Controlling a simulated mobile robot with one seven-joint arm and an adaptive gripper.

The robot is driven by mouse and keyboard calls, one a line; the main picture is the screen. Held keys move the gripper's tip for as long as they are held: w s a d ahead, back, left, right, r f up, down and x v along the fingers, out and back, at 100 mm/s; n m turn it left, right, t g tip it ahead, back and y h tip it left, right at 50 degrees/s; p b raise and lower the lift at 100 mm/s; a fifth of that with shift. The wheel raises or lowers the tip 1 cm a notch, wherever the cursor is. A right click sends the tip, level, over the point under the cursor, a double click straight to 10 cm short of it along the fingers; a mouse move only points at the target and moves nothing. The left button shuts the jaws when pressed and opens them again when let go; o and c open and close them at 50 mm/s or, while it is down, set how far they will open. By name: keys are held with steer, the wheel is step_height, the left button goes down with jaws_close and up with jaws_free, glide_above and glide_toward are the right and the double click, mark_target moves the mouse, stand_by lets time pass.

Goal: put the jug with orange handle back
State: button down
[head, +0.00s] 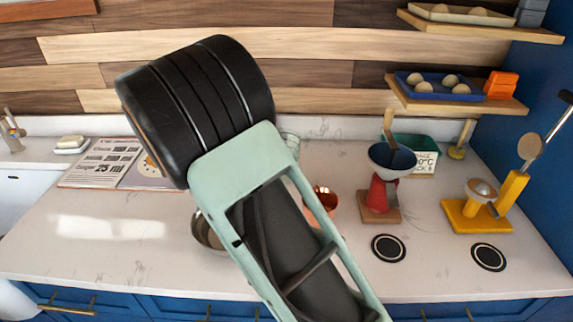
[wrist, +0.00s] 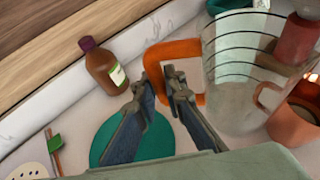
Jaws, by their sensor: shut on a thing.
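The jug (wrist: 235,85) is clear with dark lines around it and shows at the right of the wrist view. Its orange handle (wrist: 185,48) points left, towards my gripper. My gripper (wrist: 161,80) is shut on the handle, with one finger on each side of its outer bar. In the head view my arm hides the gripper and most of what is behind it. A bit of clear glass (head: 291,145) shows past the arm there, perhaps the jug. I cannot tell whether the jug rests on the counter or is raised.
A brown bottle (wrist: 104,66) and a teal disc (wrist: 108,148) lie near my gripper. A copper pot (head: 322,203) and a red grinder (head: 383,190) stand right of my arm. A steel bowl (head: 205,234) is partly hidden.

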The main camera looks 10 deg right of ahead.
steer(key=w+d+f, duration=0.2)
steer(key=w+f, duration=0.1)
steer(key=w+d+f+p, duration=0.1)
steer(key=w+d+f, duration=0.1)
steer(key=w+f, duration=0.1)
steer(key=w+d+f, duration=0.2)
steer(key=w, duration=0.1)
steer(key=shift+w+d+f+p, duration=0.2)
steer(key=shift+f+p, duration=0.1)
steer(key=shift+f, duration=1.55)
steer(key=shift+f, duration=0.25)
steer(key=c, duration=2)
jaws_free()
steer(key=shift+a, duration=0.1)
steer(key=shift+r, duration=0.1)
steer(key=shift+r, duration=0.1)
